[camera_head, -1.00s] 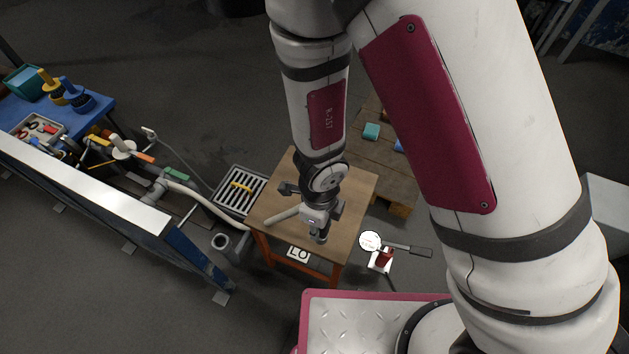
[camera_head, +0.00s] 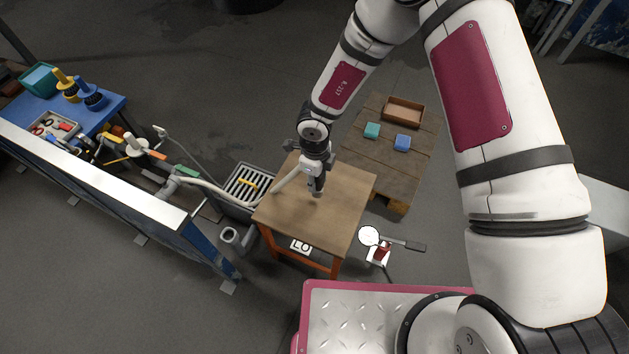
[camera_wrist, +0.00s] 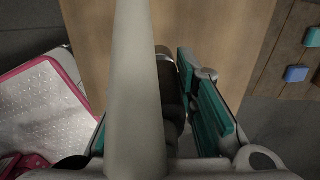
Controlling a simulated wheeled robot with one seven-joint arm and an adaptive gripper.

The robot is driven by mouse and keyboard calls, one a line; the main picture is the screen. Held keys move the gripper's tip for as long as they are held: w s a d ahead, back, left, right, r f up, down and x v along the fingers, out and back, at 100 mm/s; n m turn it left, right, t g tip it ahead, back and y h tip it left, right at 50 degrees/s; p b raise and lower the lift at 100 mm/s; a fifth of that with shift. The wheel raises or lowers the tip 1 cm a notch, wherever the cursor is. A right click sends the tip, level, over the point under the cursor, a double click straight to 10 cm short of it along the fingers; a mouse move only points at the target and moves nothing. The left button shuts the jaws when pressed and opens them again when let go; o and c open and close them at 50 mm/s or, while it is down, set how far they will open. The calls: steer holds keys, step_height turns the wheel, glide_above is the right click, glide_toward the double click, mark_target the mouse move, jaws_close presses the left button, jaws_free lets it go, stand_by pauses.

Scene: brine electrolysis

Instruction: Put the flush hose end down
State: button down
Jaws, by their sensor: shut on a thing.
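The flush hose is a pale tube (camera_head: 288,180) running over the left edge of the wooden table (camera_head: 335,225) to my gripper (camera_head: 316,178). My gripper is shut on the hose end, with a dark grey fitting and light tip pointing down over the tabletop. Whether the tip touches the wood I cannot tell. In the wrist view, the pale hose (camera_wrist: 136,80) crosses the middle and hides part of the jaws. The teal finger pads (camera_wrist: 207,110) and dark fitting (camera_wrist: 168,80) show beside it.
A low pallet (camera_head: 368,165) with teal (camera_head: 372,130) and blue blocks (camera_head: 402,142) and a brown tray (camera_head: 403,112) lies behind right. The table's front half is clear.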

steer(key=shift+w+a+f, duration=0.1)
steer(key=shift+w+a, duration=0.05)
steer(key=shift+w, duration=0.5)
steer(key=shift+f+b, duration=0.5)
steer(key=shift+f, duration=1.2)
steer(key=shift+f, duration=0.1)
steer(key=c, duration=1.3)
jaws_free()
step_height(320, 180, up, 12)
steer(key=p, duration=0.3)
